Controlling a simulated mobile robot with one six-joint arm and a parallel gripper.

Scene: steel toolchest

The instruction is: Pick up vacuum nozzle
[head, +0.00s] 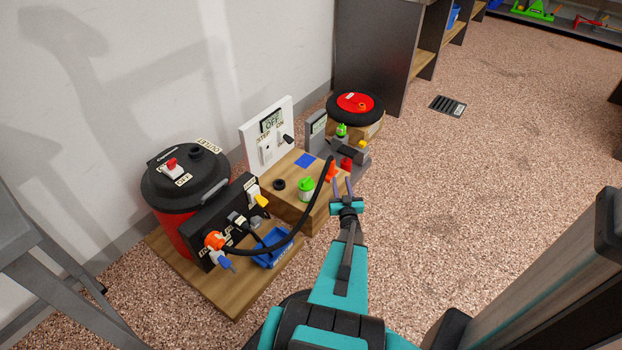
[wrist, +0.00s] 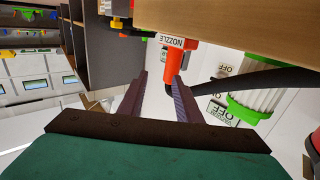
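The vacuum nozzle (head: 331,172) is a small orange-red piece at the end of a black hose (head: 296,238), by the right edge of a wooden block. In the wrist view the nozzle (wrist: 181,57) carries a white label reading NOZZLE and appears just past the fingertips, with the right finger overlapping it. The black hose (wrist: 232,84) runs off to the right behind it. My gripper (head: 343,182) is open and empty, close to the nozzle. In the wrist view its two fingers (wrist: 159,76) stand apart. I cannot tell whether either finger touches the nozzle.
A red and black vacuum (head: 180,215) stands on a wooden board at left. The wooden block (head: 290,206) holds a green-capped container (head: 306,188) near the nozzle. A white switch panel (head: 266,135) stands behind. A red-topped black reel (head: 355,106) lies farther back. Floor at right is clear.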

